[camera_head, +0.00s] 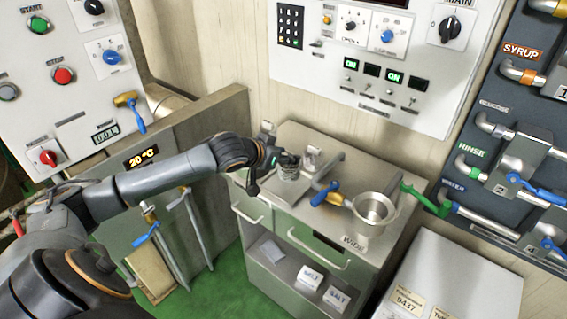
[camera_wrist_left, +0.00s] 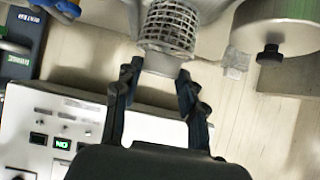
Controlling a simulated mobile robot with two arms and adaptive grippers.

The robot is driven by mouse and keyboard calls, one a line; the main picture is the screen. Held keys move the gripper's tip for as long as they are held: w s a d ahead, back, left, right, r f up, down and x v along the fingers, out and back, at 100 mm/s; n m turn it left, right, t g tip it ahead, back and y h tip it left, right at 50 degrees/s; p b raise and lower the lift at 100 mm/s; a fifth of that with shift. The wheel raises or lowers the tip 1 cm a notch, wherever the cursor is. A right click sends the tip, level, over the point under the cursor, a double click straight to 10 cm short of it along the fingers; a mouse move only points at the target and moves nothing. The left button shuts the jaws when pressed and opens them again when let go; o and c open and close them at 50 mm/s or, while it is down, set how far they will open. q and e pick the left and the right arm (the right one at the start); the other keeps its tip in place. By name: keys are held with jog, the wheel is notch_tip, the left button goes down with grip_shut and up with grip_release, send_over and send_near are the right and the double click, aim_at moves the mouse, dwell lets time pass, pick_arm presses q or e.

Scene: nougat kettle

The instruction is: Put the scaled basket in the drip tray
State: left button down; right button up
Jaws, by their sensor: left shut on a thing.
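The scaled basket, a small grey metal mesh basket (camera_head: 288,173), is at the left part of the steel cart top in the head view. It also shows at the top of the left wrist view (camera_wrist_left: 170,28). My left gripper (camera_head: 284,160) is shut on it; in the wrist view the fingers (camera_wrist_left: 159,72) lie either side of its lower end. The basket looks roughly upright. A flat grey tray-like plate (camera_head: 266,190) lies below and beside it, likely the drip tray, partly hidden by my gripper. I cannot tell whether the basket touches it. My right gripper is not in view.
A small clear-grey object (camera_head: 312,156) stands right of the basket. A blue-handled brass valve (camera_head: 329,195) and a steel pot (camera_head: 375,209) are further right, by a green pipe (camera_head: 425,201). The control panel (camera_head: 365,65) is behind. A white cabinet (camera_head: 450,283) stands at front right.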

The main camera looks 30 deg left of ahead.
aim_at(280, 166)
pick_arm(q)
jog(key=shift+w+a+f, duration=0.3)
jog(key=shift+w+f, duration=0.05)
jog(key=shift+f, duration=0.2)
jog(key=f, duration=0.1)
jog(key=f+p, duration=0.1)
jog(key=f, duration=0.1)
jog(key=shift+w+a, duration=0.1)
jog(key=shift+a, duration=0.1)
jog(key=shift+f, duration=0.25)
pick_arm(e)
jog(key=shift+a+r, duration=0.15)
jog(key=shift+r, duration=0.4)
pick_arm(q)
jog(key=shift+f, duration=0.15)
jog(key=c, duration=0.8)
grip_release()
